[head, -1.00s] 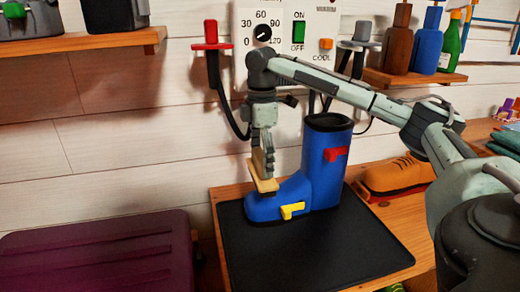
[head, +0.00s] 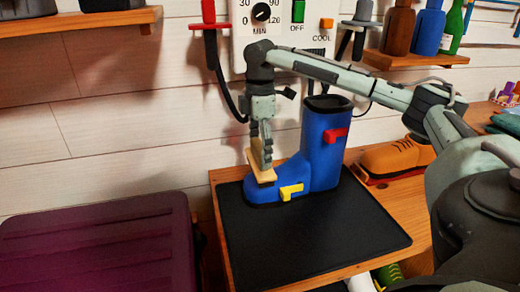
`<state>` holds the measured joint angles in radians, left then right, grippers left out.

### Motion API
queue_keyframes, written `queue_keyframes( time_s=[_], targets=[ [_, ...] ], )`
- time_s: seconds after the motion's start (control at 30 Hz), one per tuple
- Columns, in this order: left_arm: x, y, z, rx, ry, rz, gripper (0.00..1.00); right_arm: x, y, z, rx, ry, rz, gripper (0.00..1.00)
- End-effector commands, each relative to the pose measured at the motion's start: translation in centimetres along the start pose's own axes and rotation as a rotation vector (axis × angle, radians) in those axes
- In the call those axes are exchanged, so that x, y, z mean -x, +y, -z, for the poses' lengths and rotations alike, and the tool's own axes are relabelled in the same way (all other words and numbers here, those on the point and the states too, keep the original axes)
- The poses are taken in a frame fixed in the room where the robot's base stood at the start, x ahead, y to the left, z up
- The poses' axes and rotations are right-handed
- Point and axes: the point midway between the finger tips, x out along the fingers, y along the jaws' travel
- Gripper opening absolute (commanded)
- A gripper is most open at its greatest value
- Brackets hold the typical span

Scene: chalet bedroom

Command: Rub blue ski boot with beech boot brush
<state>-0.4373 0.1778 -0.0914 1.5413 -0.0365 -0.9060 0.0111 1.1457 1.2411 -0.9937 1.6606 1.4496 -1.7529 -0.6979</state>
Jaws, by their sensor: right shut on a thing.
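The blue ski boot (head: 322,150) stands upright on a black mat (head: 310,240), toe to the left, with a red buckle on the shaft and a yellow buckle on the foot. My right gripper (head: 266,160) points down over the boot's toe and is shut on the beech boot brush (head: 260,172), a light wooden block. The brush is at the upper left of the toe and appears to touch it; its underside is hidden. My left gripper is not in view.
An orange-brown shoe (head: 395,160) stands right of the mat on the wooden bench (head: 415,205). A purple case (head: 100,250) is at the lower left. A wall panel with dial and hoses (head: 275,30) is behind. Bottles (head: 425,32) stand on a shelf.

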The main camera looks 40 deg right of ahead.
Motion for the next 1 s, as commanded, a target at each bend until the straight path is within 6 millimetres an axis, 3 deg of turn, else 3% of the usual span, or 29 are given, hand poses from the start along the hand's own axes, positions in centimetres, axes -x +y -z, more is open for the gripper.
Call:
queue_keyframes(
  time_s=[1.0],
  targets=[
    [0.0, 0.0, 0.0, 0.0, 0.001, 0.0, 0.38, -2.0, 0.0, 0.0, 0.0, 0.001, 0.0, 0.62]
  ],
)
